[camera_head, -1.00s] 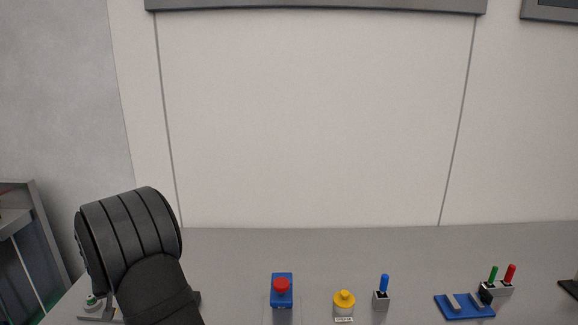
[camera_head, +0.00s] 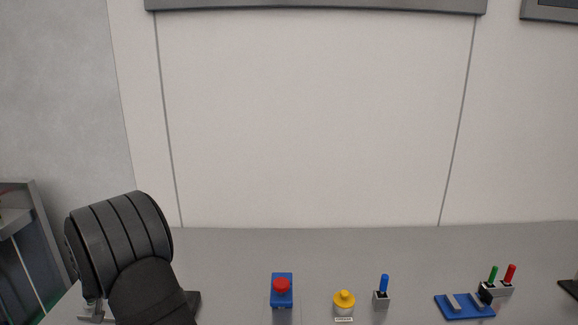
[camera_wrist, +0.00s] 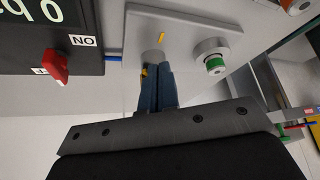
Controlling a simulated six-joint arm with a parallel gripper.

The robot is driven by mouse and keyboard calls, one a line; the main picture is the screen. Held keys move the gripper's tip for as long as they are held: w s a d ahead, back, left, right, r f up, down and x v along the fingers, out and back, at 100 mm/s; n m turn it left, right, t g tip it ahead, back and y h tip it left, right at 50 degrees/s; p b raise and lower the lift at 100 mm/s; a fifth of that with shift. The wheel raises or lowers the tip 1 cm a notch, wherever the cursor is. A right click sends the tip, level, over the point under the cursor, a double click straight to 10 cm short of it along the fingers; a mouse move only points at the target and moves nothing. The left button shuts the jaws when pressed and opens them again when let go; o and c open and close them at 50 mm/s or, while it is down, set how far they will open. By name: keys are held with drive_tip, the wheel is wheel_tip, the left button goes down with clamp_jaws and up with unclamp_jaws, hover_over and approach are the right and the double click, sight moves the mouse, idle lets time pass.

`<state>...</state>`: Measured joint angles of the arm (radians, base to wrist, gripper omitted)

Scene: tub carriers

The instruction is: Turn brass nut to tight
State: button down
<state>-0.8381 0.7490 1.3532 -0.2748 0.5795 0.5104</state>
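In the wrist view, my gripper (camera_wrist: 158,72) has its two blue fingers close together over a light grey plate (camera_wrist: 200,24). The fingertips are at a short grey round post (camera_wrist: 152,57) on the plate. A small yellow piece (camera_wrist: 145,72) shows beside the left fingertip; it may be part of the brass nut, which the fingers mostly hide. Whether the fingers are closed on it cannot be told. A yellow stripe (camera_wrist: 161,38) is on the plate beyond the post. In the head view the gripper and nut are hidden behind my arm.
On the plate beside the fingers is a green knob (camera_wrist: 215,64) in a pale ring. A dark panel with a red switch (camera_wrist: 56,67) is at left. In the head view, a red button (camera_head: 282,286), yellow button (camera_head: 344,299) and blue lever (camera_head: 384,285) stand on the bench.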

drive_tip(key=shift+s, duration=0.15)
drive_tip(key=shift+s, duration=0.2)
wheel_tip(320, 180, up, 6)
idle(0.7)
drive_tip(key=shift+d, duration=0.1)
drive_tip(key=shift+w+d+f, duration=0.25)
drive_tip(key=shift+d+f, duration=0.15)
drive_tip(key=shift+f, duration=0.6)
drive_tip(key=shift+w+d+f, duration=0.3)
drive_tip(key=shift+d+f, duration=0.1)
drive_tip(key=shift+f, duration=0.65)
drive_tip(key=shift+w+d+f, duration=0.25)
drive_tip(key=shift+d+f, duration=0.15)
drive_tip(key=shift+f, duration=0.6)
drive_tip(key=shift+w+a, duration=0.15)
drive_tip(key=shift+a, duration=0.05)
